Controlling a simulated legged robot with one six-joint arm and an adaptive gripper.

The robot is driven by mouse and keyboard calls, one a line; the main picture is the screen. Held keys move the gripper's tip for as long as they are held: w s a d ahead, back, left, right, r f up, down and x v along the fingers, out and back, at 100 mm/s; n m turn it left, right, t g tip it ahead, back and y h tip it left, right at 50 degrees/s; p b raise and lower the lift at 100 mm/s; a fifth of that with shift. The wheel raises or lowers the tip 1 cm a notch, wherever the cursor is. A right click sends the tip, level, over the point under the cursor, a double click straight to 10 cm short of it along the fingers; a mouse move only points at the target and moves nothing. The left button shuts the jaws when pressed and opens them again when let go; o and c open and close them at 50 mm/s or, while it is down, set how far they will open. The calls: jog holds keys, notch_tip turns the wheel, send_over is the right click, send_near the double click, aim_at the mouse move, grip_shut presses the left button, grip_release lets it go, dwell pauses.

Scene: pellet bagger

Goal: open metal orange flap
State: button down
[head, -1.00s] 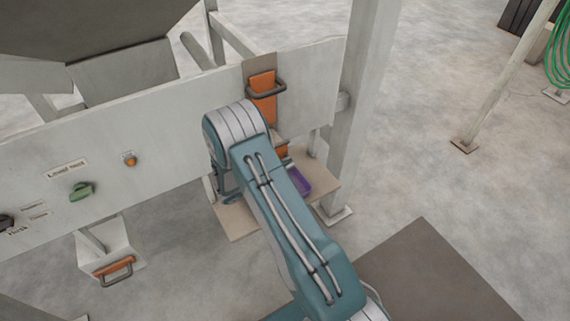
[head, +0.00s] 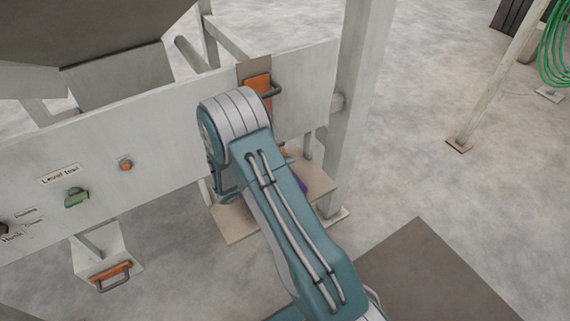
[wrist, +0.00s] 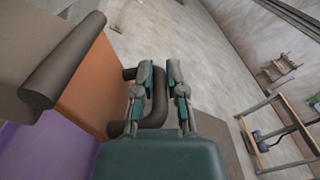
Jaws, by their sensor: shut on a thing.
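In the wrist view an orange metal flap (wrist: 92,78) fills the left middle, with a dark curved handle (wrist: 157,100) on its right. My gripper (wrist: 161,78) has one finger on each side of the handle bar and is shut on it. In the head view my gripper is hidden behind my blue and white arm. An orange plate (head: 256,84) with a dark handle (head: 271,89) shows on the grey panel, just beyond the arm. The flap in my gripper cannot be made out in the head view.
A purple surface (wrist: 40,145) lies beside the flap; a purple sliver (head: 301,184) shows behind my arm. A dark rounded bar (wrist: 62,68) is close by. The grey panel (head: 105,128) and post (head: 352,125) stand around the arm. Open floor (head: 440,190) lies to the right.

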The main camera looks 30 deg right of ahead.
jog(key=r+n, duration=0.1)
jog(key=n, duration=0.2)
jog(key=r+n, duration=0.1)
jog(key=shift+w+r+n, duration=0.3)
jog(key=shift+r, duration=0.05)
jog(key=shift+w+r+n, duration=0.25)
jog(key=shift+r+n, duration=0.2)
jog(key=shift+n, duration=0.6)
jog(key=shift+w+r+n, duration=0.25)
jog(key=shift+r+n, duration=0.15)
jog(key=shift+n, duration=0.65)
jog(key=shift+a, duration=0.1)
jog(key=c, duration=1)
grip_release()
jog(key=shift+w, duration=0.1)
jog(key=shift+o, duration=0.2)
jog(key=a, duration=1.2)
jog(key=shift+s, duration=0.2)
